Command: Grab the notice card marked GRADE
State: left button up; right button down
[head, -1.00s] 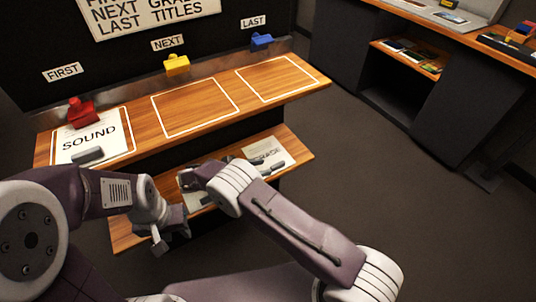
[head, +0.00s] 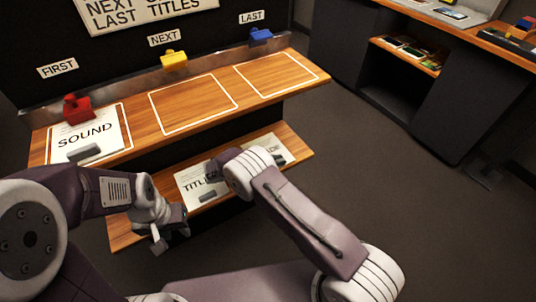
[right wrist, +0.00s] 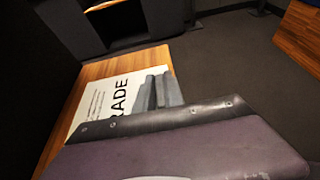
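The notice card marked GRADE (head: 262,143) lies on the right part of the lower shelf, partly hidden by my right arm. In the right wrist view the white card (right wrist: 99,100) shows "RADE", with upright grey pieces over its right side. My left gripper (head: 171,238) is open and empty, in front of the lower shelf.
The TITLES card (head: 194,186) lies left of GRADE on the lower shelf (head: 127,232). The SOUND card (head: 105,130) is in the FIRST outline above, by a red clip (head: 76,108). The outlines under the yellow clip (head: 174,60) and blue clip (head: 261,37) are empty.

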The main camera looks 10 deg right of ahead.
jog(key=shift+r, duration=0.1)
jog(key=shift+r, duration=0.35)
notch_tip(320, 180, up, 3)
jog(key=shift+r+p, duration=0.2)
jog(key=shift+p, duration=0.5)
jog(key=s+d+r+p, duration=0.2)
jog(key=s+d+r, duration=0.3)
jog(key=d, duration=0.5)
jog(key=shift+s+r+p, duration=0.3)
jog(key=shift+s+r, duration=0.05)
jog(key=shift+r, duration=0.5)
